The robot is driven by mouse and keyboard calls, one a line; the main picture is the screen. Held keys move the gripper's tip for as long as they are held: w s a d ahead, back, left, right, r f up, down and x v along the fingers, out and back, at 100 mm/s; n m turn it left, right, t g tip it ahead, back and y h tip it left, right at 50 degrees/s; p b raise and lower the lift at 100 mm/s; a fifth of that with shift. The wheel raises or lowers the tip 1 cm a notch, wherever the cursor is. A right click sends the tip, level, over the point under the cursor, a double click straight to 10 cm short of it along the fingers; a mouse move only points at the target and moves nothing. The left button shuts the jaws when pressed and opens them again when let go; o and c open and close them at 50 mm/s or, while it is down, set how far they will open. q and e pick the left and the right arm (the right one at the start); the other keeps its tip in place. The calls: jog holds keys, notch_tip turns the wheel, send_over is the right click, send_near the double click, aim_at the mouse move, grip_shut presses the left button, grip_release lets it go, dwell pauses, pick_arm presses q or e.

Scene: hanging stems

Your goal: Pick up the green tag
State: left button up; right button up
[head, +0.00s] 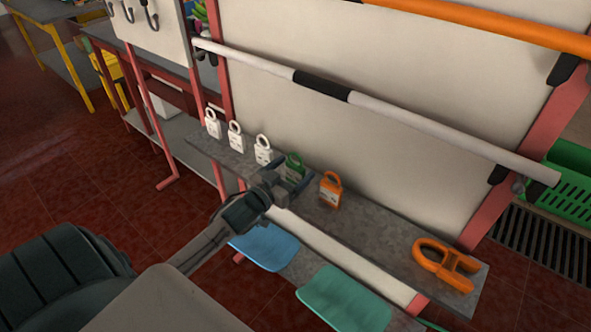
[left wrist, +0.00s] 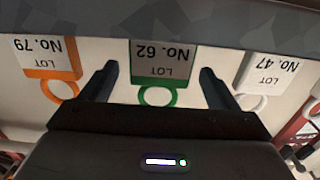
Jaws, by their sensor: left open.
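The green tag (head: 294,164) stands on the grey shelf, between a white tag and an orange tag. In the left wrist view my left gripper (left wrist: 158,85) is open, with one finger on each side of the tag and gaps showing between. My right gripper is not in view.
An orange tag (head: 331,190) stands right of the green one, and white tags (head: 263,150) stand to its left. An orange clamp-like object (head: 444,265) lies at the right end of the grey shelf (head: 385,240). A white rail (head: 420,125) runs above.

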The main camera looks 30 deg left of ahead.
pick_arm(q)
jog(key=shift+w, duration=0.8)
jog(key=c, duration=1.2)
